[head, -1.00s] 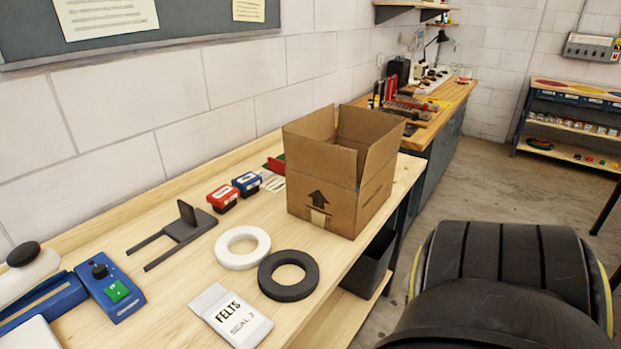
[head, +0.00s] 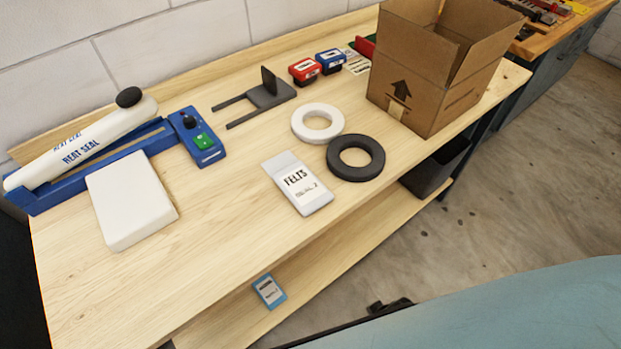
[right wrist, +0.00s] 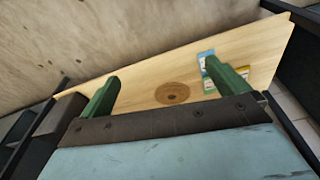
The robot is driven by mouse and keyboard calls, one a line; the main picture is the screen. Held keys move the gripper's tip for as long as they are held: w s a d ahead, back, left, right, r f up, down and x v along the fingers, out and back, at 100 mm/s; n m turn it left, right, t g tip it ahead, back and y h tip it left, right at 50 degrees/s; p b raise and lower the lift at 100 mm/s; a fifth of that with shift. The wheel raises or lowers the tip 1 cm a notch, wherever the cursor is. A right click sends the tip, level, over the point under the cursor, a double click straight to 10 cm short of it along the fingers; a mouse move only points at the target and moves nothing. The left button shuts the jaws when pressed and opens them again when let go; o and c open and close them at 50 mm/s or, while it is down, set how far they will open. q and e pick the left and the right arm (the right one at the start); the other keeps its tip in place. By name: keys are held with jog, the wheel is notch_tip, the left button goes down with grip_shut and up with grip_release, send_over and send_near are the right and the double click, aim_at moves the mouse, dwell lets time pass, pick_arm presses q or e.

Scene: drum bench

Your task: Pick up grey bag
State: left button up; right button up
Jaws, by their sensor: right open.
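A flat pale grey-white bag (head: 298,184) marked FELTS lies on the workbench in the head view, near its front edge, with no gripper at it. My right gripper (right wrist: 162,72) shows in the right wrist view with two green fingers spread apart and nothing between them. Beyond the fingers is a wooden surface with a brown round disc (right wrist: 172,93) and a blue-and-white packet (right wrist: 206,58), partly hidden by the right finger. The FELTS bag is not recognisable in that view. My left gripper is not in view.
A black ring (head: 355,172) and a white ring (head: 317,108) lie beside the bag. An open cardboard box (head: 410,90) stands to the right, a heat sealer (head: 95,165) and white block (head: 130,200) to the left. A blue packet (head: 269,291) lies on the lower shelf (head: 340,262).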

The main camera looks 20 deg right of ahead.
aim_at(302, 185)
jog(key=w+a+r+t+y+p, duration=0.1)
jog(key=w+r+p, duration=0.15)
jog(key=r, duration=1.05)
jog(key=w+a+r+t+p, duration=0.15)
jog(key=w+r, duration=0.25)
jog(key=r, duration=1)
jog(key=w+a+t+y, duration=0.1)
jog(key=w+t, duration=0.1)
jog(key=w, duration=0.4)
jog(key=w+a+n+t+y, duration=0.1)
jog(key=w+a+t, duration=0.1)
jog(key=w, duration=0.4)
jog(key=w+a+t+y+b, duration=0.1)
jog(key=w+a+t, duration=0.1)
jog(key=w+t, duration=0.2)
jog(key=shift+w+a+r, duration=0.1)
jog(key=shift+w+a, duration=0.05)
jog(key=shift+w, duration=0.3)
jog(key=shift+w+a+r, duration=0.1)
jog(key=shift+w, duration=0.35)
jog(key=shift+d+f+x, duration=0.15)
jog(key=shift+x, duration=1.15)
jog(key=shift+d+f+x, duration=0.1)
jog(key=shift+x, duration=1.2)
jog(key=c, duration=1)
